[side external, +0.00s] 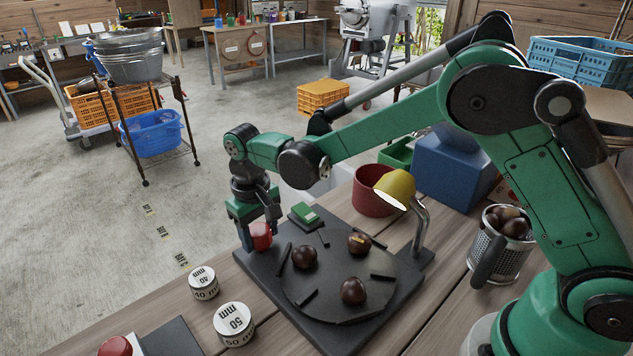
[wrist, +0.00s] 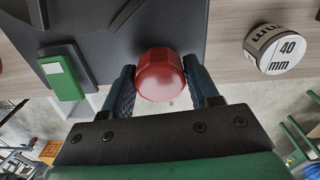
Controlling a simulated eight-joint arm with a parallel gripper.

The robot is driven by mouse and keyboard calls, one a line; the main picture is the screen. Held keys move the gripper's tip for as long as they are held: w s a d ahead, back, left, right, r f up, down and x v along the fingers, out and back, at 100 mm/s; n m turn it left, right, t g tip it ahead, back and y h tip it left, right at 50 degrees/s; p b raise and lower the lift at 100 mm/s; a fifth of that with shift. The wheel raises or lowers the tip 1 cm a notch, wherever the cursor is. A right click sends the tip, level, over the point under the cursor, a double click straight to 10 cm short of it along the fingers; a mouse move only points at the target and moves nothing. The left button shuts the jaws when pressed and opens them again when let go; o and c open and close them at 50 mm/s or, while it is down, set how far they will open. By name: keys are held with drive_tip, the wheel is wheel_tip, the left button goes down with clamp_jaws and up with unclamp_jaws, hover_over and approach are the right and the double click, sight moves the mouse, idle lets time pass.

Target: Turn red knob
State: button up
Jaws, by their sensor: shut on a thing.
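The red knob (side external: 261,236) is at the left corner of the black plate (side external: 340,331), which lies on the wooden table. My gripper (side external: 260,229) points down at it. In the wrist view, the faceted red knob (wrist: 161,75) sits between the two dark fingers of my gripper (wrist: 163,88), with one finger at each side. My gripper is shut on the knob. In the side view, a finger hides part of the knob.
Chestnuts (side external: 304,257) and dark bars rest on the round disc (side external: 330,290). A green switch (side external: 305,213) and a yellow lamp (side external: 396,189) stand nearby. White cylinders marked 40 mm (side external: 203,283) and 50 mm (side external: 233,324) stand in front. Another red button (side external: 115,346) is at the lower left.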

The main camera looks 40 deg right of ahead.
sight(259, 230)
idle(0.5)
drive_tip(key=o, duration=1.3)
drive_tip(key=shift+c, duration=0.2)
drive_tip(key=shift+r, duration=2.85)
wheel_tip(259, 230, down, 5)
drive_tip(key=shift+f, duration=0.4)
drive_tip(key=shift+n, duration=0.7)
